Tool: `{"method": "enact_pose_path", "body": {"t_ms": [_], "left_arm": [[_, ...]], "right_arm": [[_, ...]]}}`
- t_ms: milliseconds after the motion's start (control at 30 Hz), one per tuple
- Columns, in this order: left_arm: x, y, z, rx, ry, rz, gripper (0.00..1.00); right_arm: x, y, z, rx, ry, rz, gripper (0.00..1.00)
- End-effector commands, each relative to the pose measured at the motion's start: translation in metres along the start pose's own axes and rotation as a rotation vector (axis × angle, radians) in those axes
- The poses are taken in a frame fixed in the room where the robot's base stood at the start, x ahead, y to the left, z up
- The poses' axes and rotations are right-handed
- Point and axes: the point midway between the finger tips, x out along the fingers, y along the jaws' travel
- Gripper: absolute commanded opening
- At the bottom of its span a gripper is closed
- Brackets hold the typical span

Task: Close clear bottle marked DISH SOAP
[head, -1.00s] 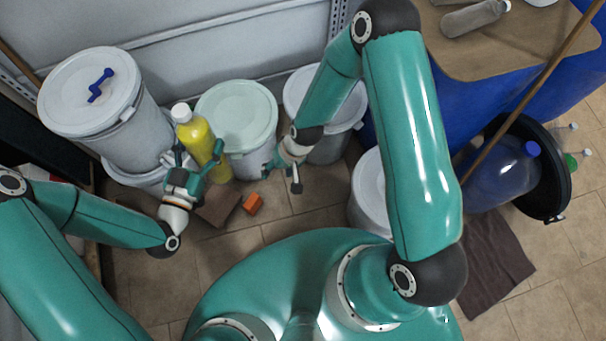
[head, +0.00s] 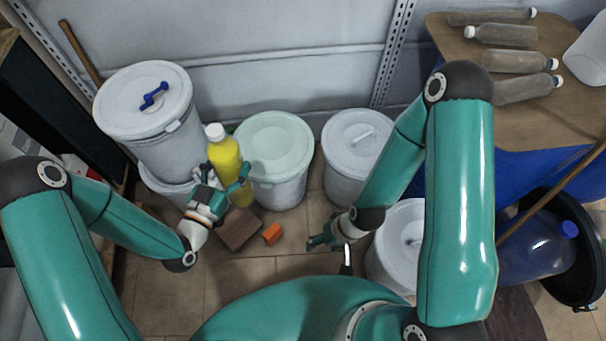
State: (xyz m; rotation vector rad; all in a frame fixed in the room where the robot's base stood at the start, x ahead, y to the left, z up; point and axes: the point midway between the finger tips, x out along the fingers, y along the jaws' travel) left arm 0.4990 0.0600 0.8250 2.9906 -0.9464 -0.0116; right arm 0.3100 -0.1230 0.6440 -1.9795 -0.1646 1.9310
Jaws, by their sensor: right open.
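A bottle with yellow contents (head: 225,158) and a white cap (head: 215,132) stands upright or nearly so at centre left. Its label cannot be read, and my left gripper hides its lower part. My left gripper (head: 220,183) is at the bottle, with fingers near both its sides; whether they press on it cannot be told. My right gripper (head: 326,242) is open and empty, low over the floor, to the right of the bottle and apart from it. Several clear bottles (head: 508,36) lie on the table at the upper right; no DISH SOAP marking is readable.
White lidded drums (head: 275,140) stand behind and beside the bottle, one with a blue handle (head: 153,96). A brown block (head: 239,230) and an orange block (head: 271,234) lie on the floor. A blue-capped jug (head: 535,250) lies in a black tub at right.

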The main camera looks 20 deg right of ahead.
Motion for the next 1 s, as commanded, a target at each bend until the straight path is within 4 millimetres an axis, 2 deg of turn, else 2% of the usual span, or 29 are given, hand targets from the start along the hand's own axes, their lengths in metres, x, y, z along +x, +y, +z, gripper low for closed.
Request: {"method": "enact_pose_path", "body": {"t_ms": [167, 300, 500, 633, 867, 900, 1000], "left_arm": [[-0.006, -0.049, -0.013, -0.005, 0.004, -0.204, 0.00], [-0.019, -0.089, -0.023, -0.004, 0.006, -0.385, 0.00], [-0.039, -0.125, -0.034, 0.003, 0.012, -0.563, 0.00], [-0.045, -0.134, -0.036, 0.006, 0.013, -0.609, 0.00], [-0.046, -0.135, -0.036, 0.007, 0.013, -0.615, 0.00], [-0.046, -0.135, -0.036, 0.007, 0.013, -0.615, 0.00], [-0.046, -0.135, -0.036, 0.007, 0.013, -0.614, 0.00]], "right_arm": [[0.000, 0.000, 0.000, 0.000, 0.000, 0.000, 0.62], [0.000, 0.000, 0.000, 0.000, 0.000, 0.000, 0.62], [0.000, 0.000, 0.000, 0.000, 0.000, 0.000, 0.62], [0.000, 0.000, 0.000, 0.000, 0.000, 0.000, 0.62], [0.000, 0.000, 0.000, 0.000, 0.000, 0.000, 0.62], [0.000, 0.000, 0.000, 0.000, 0.000, 0.000, 0.61], [0.000, 0.000, 0.000, 0.000, 0.000, 0.000, 0.44]]}}
